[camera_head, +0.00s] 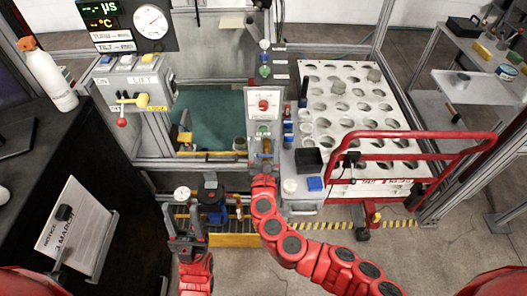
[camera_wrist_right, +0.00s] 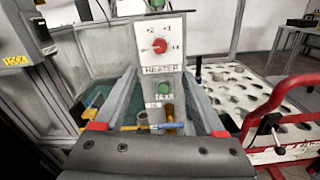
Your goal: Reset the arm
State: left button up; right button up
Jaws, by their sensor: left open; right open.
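My right arm (camera_head: 298,248) is red and jointed. It reaches from the lower right up to the middle of the head view, where its gripper (camera_head: 262,158) is in front of the heater panel (camera_head: 263,104). In the right wrist view the two grey fingers of this gripper (camera_wrist_right: 160,85) stand apart with nothing held between them. The heater panel (camera_wrist_right: 159,47), with its red knob, shows beyond them. My left gripper (camera_head: 185,225) is open at the lower left, near a blue-and-black device (camera_head: 211,198) and a round gauge (camera_head: 182,193). I see nothing held in it.
A white perforated rack (camera_head: 345,100) stands right of the heater panel, with a red rail (camera_head: 420,134) at its front. A lift control box (camera_head: 135,85) and a dark counter with a white bottle (camera_head: 52,78) are at left. Open floor (camera_head: 420,250) shows at lower right.

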jog(key=shift+s, duration=0.85)
